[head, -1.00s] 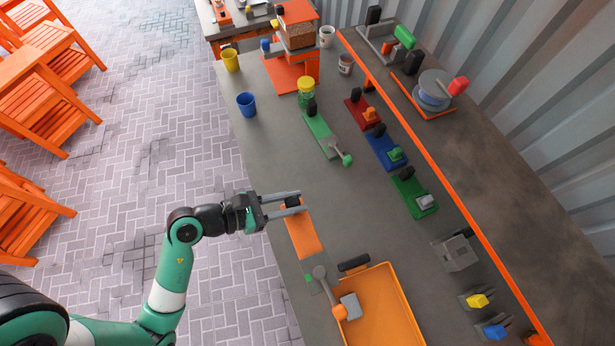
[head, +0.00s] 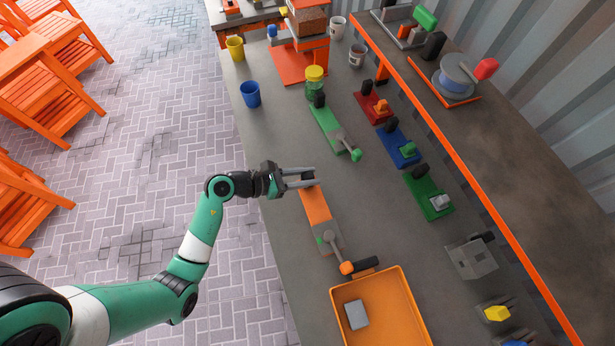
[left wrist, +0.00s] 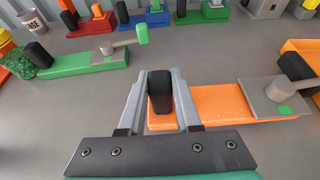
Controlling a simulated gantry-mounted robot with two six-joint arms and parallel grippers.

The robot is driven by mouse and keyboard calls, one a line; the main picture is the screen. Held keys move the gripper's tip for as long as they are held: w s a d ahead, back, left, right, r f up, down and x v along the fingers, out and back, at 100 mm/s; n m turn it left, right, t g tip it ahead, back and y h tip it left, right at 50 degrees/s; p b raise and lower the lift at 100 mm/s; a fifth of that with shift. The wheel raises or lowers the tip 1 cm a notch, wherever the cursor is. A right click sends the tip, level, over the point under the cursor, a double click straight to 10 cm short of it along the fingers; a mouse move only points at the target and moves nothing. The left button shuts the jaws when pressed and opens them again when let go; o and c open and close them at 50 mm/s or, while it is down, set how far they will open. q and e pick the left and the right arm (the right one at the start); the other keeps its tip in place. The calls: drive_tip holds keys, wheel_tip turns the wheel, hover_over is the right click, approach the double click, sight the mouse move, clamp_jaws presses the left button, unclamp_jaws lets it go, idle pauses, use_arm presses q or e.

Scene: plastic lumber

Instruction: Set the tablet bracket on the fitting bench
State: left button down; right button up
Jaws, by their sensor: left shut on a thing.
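My left gripper (head: 303,178) is shut on the black knob (left wrist: 160,92) of an orange lever fixture (head: 316,206). The fixture is a flat orange bar with a grey plate, a green patch and a grey lever with an orange tip (head: 346,268). It also shows in the left wrist view (left wrist: 216,104). I cannot tell whether it touches the grey bench (head: 285,232) or hangs just above it. No thing is plainly marked as the tablet bracket. A small grey block (head: 357,314) lies in the orange tray (head: 398,288). My right gripper is out of view.
A green lever fixture (head: 325,123) lies farther up the bench. Red (head: 371,106), blue (head: 398,148) and dark green (head: 428,196) fixtures line the right side. A blue cup (head: 250,94) and yellow cup (head: 235,48) stand near the left edge.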

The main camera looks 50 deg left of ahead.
use_arm(q)
drive_tip(key=shift+w+r, duration=0.1)
drive_tip(key=shift+r, duration=0.1)
drive_tip(key=shift+f, duration=0.6)
drive_tip(key=c, duration=0.6)
unclamp_jaws()
